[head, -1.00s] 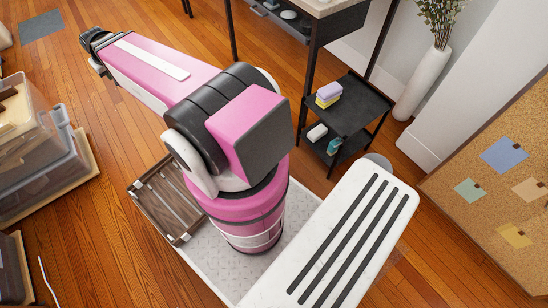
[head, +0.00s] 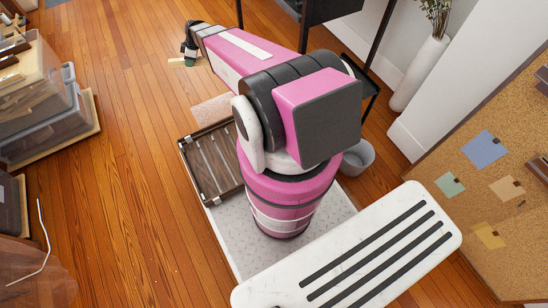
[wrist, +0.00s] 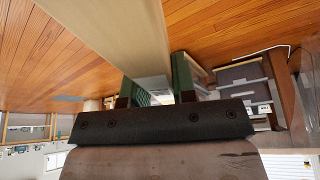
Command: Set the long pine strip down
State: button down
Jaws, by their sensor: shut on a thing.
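The long pine strip (wrist: 112,32) is pale and flat. In the wrist view it runs from between my fingers up and out of the top edge, so its far end is out of frame. My gripper (wrist: 160,86) has green fingers, one on each side of the strip, and is shut on it. In the head view my gripper (head: 190,60) is far off at the top, beyond my pink arm. A short length of the pine strip (head: 175,62) shows beside the fingers there, seen over the wood floor. Its height above the floor is hard to tell.
Stacked clear bins (head: 45,110) stand at the left on a pale board. A dark-framed rack (head: 300,28) is at the top, with a white vase (head: 415,78) and a cork board (head: 505,190) at the right. A grey bucket (head: 357,158) stands near my base. The wood floor left of centre is open.

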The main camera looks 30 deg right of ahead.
jog(key=w+a+f+n+g, duration=0.2)
jog(key=f+n, duration=0.2)
jog(key=f, duration=0.5)
jog(key=w+a+f+n+g, duration=0.1)
jog(key=w+f+n, duration=0.25)
jog(key=f, duration=0.45)
jog(key=n+g+h, duration=0.1)
jog(key=n+g, duration=0.1)
jog(key=n, duration=0.5)
send_over(216, 117)
jog(key=shift+m, duration=0.25)
jog(key=f, duration=1.8)
jog(key=shift+w+d+f, duration=0.1)
jog(key=shift+w+d, duration=0.2)
jog(key=shift+w, duration=0.1)
jog(key=shift+f, duration=2)
jog(key=shift+f, duration=0.15)
jog(key=c, duration=0.9)
grip_release()
